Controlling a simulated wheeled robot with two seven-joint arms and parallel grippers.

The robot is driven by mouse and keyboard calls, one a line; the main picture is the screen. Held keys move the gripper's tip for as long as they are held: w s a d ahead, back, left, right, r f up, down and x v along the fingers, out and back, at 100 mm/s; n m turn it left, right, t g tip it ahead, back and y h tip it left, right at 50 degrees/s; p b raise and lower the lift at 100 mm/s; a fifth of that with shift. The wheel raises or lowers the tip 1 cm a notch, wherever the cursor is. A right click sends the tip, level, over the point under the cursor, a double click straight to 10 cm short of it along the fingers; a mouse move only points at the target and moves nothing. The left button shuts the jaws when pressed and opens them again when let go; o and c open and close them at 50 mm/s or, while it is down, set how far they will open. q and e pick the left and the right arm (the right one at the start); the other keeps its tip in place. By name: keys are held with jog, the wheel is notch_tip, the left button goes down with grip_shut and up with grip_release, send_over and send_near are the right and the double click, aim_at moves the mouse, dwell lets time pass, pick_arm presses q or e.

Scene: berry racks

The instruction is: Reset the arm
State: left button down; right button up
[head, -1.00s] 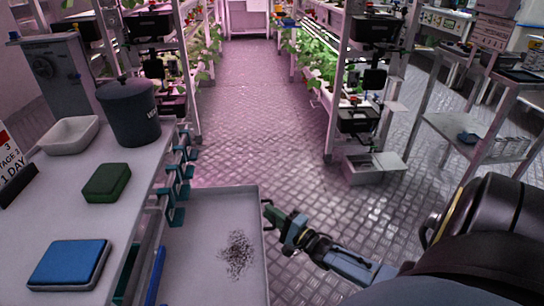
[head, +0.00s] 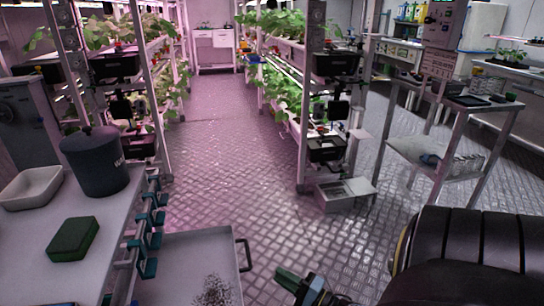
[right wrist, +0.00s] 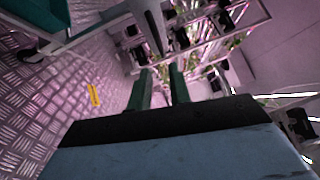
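My right gripper (head: 288,279) is low in the head view, just right of the pulled-out drawer and apart from its dark handle (head: 245,255). In the right wrist view its two green fingers (right wrist: 161,76) stand apart with nothing between them. My left gripper is not in view.
The open drawer (head: 190,250) holds a patch of small dark bits (head: 213,290). The table at left (head: 35,230) bears a dark bin (head: 95,162), a white tray (head: 28,187) and a green block (head: 73,239). Plant racks flank a clear aisle (head: 220,150); a metal cart (head: 435,150) stands at right.

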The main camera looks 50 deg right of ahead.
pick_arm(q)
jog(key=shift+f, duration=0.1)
pick_arm(e)
jog(key=shift+s, duration=0.25)
dwell(0.3)
